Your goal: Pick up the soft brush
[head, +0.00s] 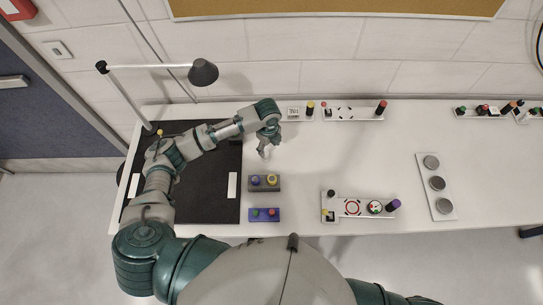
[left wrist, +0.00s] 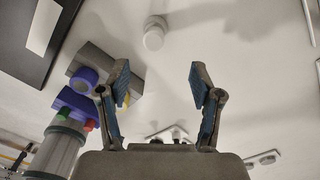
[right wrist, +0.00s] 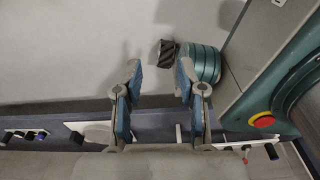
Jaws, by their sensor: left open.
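My left gripper (head: 266,146) is open and empty above the white table, right of the black mat. In the left wrist view its two blue-padded fingers (left wrist: 158,72) are spread wide. A small white round object (left wrist: 154,32) stands on the table beyond the fingertips, roughly in line with the gap and apart from them. I cannot tell for sure that it is the soft brush. In the head view the gripper largely hides that spot. My right gripper (right wrist: 160,82) shows only in its wrist view, its fingers apart with nothing between them.
A grey block with round knobs (head: 264,189) and a purple block (head: 264,215) sit just in front of the left gripper. A lamp (head: 203,72) stands over the black mat (head: 210,205). Fixture strips (head: 353,114) line the back. The middle of the table (head: 350,155) is clear.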

